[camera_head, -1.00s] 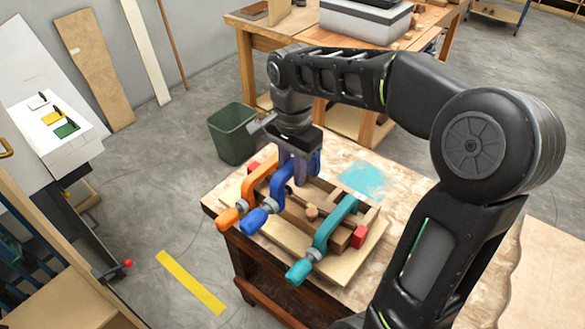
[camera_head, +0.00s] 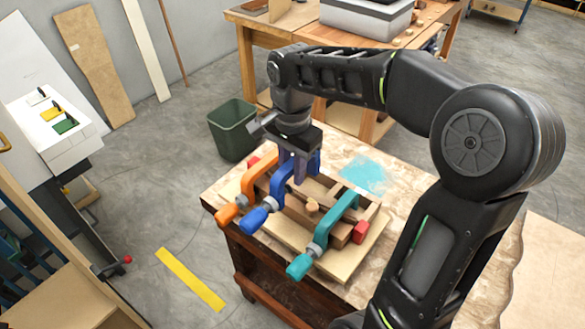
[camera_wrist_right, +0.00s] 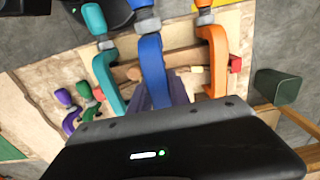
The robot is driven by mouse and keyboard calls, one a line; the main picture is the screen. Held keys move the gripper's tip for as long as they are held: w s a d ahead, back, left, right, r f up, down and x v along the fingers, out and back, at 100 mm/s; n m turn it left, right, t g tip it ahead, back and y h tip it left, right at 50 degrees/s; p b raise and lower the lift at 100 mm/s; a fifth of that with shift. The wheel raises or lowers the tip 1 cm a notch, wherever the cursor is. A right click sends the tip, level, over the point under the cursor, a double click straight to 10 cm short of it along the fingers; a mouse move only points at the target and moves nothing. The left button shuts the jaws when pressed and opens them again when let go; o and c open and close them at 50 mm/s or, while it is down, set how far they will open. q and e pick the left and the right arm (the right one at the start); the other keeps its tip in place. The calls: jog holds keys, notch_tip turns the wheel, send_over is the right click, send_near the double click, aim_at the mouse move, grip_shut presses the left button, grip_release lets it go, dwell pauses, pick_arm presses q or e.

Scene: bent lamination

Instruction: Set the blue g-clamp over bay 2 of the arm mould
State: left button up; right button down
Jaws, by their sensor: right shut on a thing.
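The blue g-clamp (camera_head: 276,187) is at the wooden arm mould (camera_head: 325,232), between an orange clamp (camera_head: 258,178) and a teal clamp (camera_head: 334,217). My right gripper (camera_head: 298,163) is shut on the blue clamp from above. The clamp's blue handle (camera_head: 252,220) points to the front left, over the table edge. In the right wrist view the blue clamp (camera_wrist_right: 153,70) crosses the mould between the teal clamp (camera_wrist_right: 106,80) and the orange clamp (camera_wrist_right: 215,65). I cannot tell whether it touches the mould. My left gripper is not in view.
Red blocks (camera_head: 360,231) sit at the mould's ends. A turquoise patch (camera_head: 362,175) marks the bare tabletop behind. Purple and green clamps (camera_wrist_right: 88,105) show in the wrist view. A green bin (camera_head: 233,130) stands on the floor beyond the table.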

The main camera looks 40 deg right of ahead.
jog(key=shift+f, duration=0.15)
dwell(0.3)
jog(key=b, duration=0.4)
send_over(292, 204)
jog(key=shift+w+d+f, duration=0.1)
jog(key=shift+w+f, duration=0.05)
jog(key=shift+f, duration=2)
jog(key=shift+f, duration=0.15)
jog(key=shift+f, duration=0.45)
jog(key=shift+s+f+b, duration=0.2)
jog(key=shift+f+b, duration=0.4)
jog(key=shift+f, duration=0.05)
jog(key=shift+s+f+b, duration=0.15)
jog(key=shift+f+b, duration=0.4)
jog(key=shift+f, duration=0.05)
jog(key=shift+w+f, duration=0.15)
jog(key=shift+f, duration=0.05)
jog(key=shift+w+r, duration=0.1)
jog(key=shift+w, duration=0.1)
jog(key=shift+s+f, duration=0.2)
jog(key=shift+f, duration=0.1)
